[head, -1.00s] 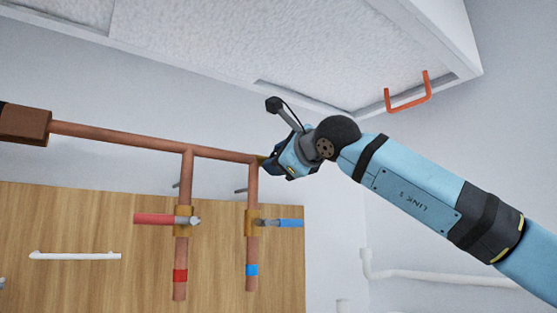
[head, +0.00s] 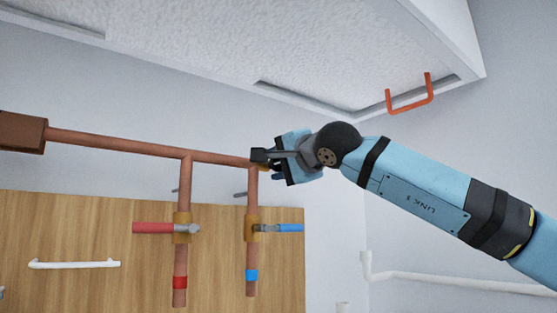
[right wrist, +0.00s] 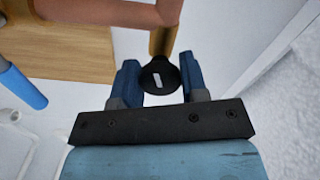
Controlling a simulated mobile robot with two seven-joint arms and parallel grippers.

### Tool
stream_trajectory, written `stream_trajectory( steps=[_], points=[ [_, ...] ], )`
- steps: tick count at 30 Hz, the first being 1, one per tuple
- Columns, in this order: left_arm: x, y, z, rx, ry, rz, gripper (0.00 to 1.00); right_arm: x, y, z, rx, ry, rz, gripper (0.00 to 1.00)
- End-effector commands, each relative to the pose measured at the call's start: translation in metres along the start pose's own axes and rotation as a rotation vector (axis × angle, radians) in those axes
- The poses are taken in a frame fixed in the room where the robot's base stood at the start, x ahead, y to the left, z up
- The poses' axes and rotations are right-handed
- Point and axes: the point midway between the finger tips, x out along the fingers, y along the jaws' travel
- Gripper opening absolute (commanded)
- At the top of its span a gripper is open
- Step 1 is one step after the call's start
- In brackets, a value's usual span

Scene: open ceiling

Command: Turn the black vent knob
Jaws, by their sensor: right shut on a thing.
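The black vent knob (right wrist: 160,77) shows in the right wrist view as a round black disc with a short white mark, on the brass end fitting (right wrist: 163,40) of the copper pipe. My right gripper (right wrist: 159,80) is shut on it, with one blue finger on each side. In the head view my right gripper (head: 272,173) is at the right end of the horizontal copper pipe (head: 120,144). The knob is hidden there behind the gripper and its camera mount. My left gripper is not in view.
Two copper branches hang down, with a red lever (head: 152,228) and a blue lever (head: 290,228), below my gripper. A wooden panel (head: 90,220) stands behind. A white textured panel with an orange handle (head: 410,103) slopes above. Right of the wooden panel the wall is mostly bare.

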Motion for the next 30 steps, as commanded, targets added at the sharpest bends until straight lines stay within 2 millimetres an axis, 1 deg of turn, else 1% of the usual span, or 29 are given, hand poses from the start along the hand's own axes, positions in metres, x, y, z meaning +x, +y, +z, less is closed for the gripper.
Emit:
stream_trajectory(
  steps=[9,18,24,30],
  points=[
    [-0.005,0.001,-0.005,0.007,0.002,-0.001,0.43,0.0,-0.002,0.0,-0.3,0.0,0.001,0.16],
    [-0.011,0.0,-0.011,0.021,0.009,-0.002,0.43,0.0,-0.001,0.0,-0.536,-0.001,0.0,0.16],
    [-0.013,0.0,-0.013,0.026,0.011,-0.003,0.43,0.0,0.0,0.001,-0.639,-0.002,0.0,0.16],
    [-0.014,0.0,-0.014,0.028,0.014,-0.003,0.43,0.0,0.001,0.001,-0.693,-0.002,0.002,0.16]
  ],
)
